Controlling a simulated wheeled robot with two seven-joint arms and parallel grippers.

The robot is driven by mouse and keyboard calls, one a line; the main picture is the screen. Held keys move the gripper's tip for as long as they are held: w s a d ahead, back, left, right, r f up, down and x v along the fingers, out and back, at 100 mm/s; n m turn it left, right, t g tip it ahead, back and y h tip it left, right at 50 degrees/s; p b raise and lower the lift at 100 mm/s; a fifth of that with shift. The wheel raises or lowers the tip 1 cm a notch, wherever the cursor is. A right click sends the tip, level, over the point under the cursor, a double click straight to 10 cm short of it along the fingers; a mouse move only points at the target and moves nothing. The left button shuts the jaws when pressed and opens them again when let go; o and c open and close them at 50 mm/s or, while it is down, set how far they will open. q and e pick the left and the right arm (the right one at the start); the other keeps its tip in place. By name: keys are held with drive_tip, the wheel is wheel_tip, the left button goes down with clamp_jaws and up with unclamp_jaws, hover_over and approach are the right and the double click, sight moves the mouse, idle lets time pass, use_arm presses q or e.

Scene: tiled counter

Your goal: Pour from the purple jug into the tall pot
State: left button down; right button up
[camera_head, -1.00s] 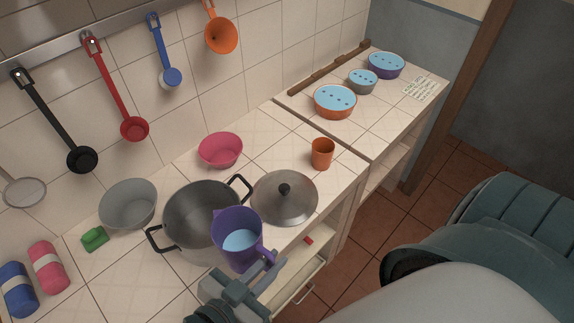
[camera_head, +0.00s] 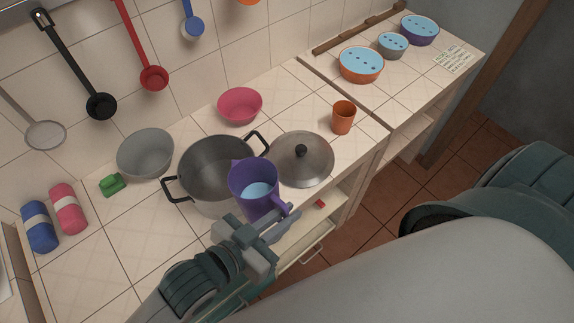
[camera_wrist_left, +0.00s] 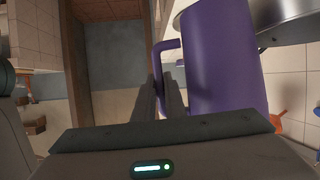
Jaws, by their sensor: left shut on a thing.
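The purple jug (camera_head: 252,177) holds light blue liquid (camera_head: 257,190) and is roughly upright, overlapping the front right side of the tall grey pot (camera_head: 207,190) in the head view. The pot has black side handles and looks empty in the part I can see; the jug hides part of its rim. My left gripper (camera_head: 282,222) is shut on the jug's handle. In the left wrist view the jug (camera_wrist_left: 222,60) fills the right side, with its handle between the fingers (camera_wrist_left: 160,88). My right gripper is not in view.
A lid (camera_head: 305,165) lies right of the pot, and an orange cup (camera_head: 343,118) stands beyond it. A pink bowl (camera_head: 240,107), a grey bowl (camera_head: 146,155) and a green item (camera_head: 111,185) are behind and left.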

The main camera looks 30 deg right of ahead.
sight(275, 197)
use_arm(q)
drive_tip(key=shift+w+r, duration=0.2)
drive_tip(key=shift+w, duration=0.05)
drive_tip(key=shift+w+a+r+n, duration=0.1)
drive_tip(key=shift+w+r+n, duration=0.05)
drive_tip(key=shift+r+n, duration=0.2)
drive_tip(key=shift+n+g, duration=0.25)
drive_tip(key=shift+g, duration=0.25)
drive_tip(key=shift+w+a+r+p, duration=0.15)
drive_tip(key=shift+w+r, duration=0.2)
drive_tip(key=shift+r, duration=0.25)
drive_tip(key=shift+w+a+r+p, duration=0.1)
drive_tip(key=shift+w+r+p, duration=0.15)
drive_tip(key=shift+r, duration=0.35)
drive_tip(key=shift+w+a+r+p, duration=0.1)
drive_tip(key=shift+w+r, duration=0.3)
drive_tip(key=shift+r, duration=0.2)
drive_tip(key=w+n+g+b, duration=0.1)
drive_tip(key=n+b, duration=0.1)
drive_tip(key=w+a+r+n+g+h+b, duration=0.1)
drive_tip(key=w+n+b, duration=0.1)
drive_tip(key=w+r+n+g+h+b, duration=0.1)
drive_tip(key=b, duration=0.2)
drive_tip(key=shift+w+a+r+n, duration=0.25)
drive_tip(key=shift+n, duration=0.15)
